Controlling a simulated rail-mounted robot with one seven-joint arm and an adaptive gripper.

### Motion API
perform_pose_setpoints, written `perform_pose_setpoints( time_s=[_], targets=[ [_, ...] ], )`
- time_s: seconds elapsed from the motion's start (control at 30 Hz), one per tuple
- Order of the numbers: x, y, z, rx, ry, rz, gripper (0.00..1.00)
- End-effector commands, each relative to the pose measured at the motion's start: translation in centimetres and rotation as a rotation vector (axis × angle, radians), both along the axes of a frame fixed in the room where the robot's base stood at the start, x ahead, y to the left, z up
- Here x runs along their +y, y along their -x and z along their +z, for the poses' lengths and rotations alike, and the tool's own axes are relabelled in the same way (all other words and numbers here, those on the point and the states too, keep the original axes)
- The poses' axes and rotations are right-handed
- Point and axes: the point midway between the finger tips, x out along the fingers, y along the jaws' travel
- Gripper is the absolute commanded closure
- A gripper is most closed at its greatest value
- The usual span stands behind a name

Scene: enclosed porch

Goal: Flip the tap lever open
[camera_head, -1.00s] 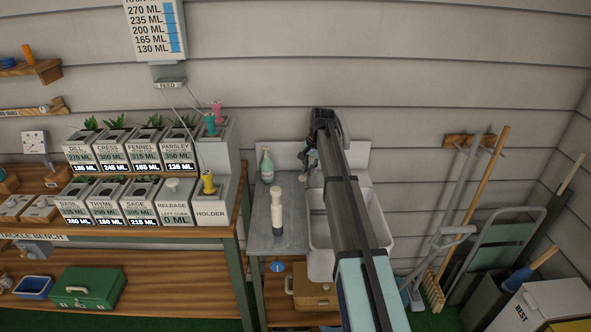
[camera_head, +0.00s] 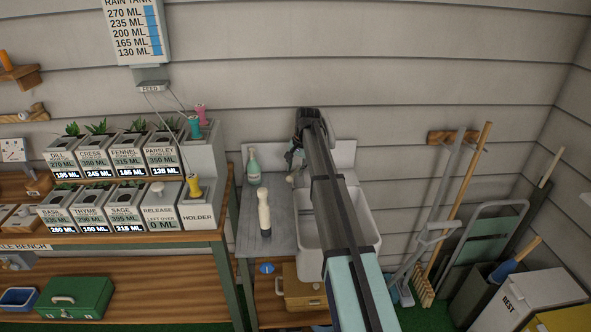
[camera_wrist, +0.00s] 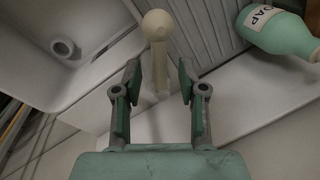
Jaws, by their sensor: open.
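A pale cream lever with a round ball end (camera_wrist: 157,25) shows at the top middle of the wrist view, its stem running down between the fingers. I take this to be the tap lever. In the head view only a small cream bit (camera_head: 291,178) shows beside my gripper; the arm hides the rest of the tap. My gripper (camera_wrist: 159,80) is open, one finger on each side of the stem, with no clear contact. In the head view my gripper (camera_head: 297,158) is over the back of the sink, close to the wall.
The white sink (camera_head: 367,215) lies under my arm. The planter bench (camera_head: 150,285) is at left; brooms and a hand truck (camera_head: 490,230) stand at right.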

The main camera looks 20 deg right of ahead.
Motion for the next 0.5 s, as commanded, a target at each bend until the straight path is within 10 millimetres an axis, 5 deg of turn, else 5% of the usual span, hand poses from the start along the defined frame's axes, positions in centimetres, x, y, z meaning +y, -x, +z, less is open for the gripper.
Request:
perform_pose_setpoints(
  time_s=[0.5],
  targets=[
    [-1.3, 1.0, 8.5, -0.003, 0.0, 0.0, 0.59]
  ],
)
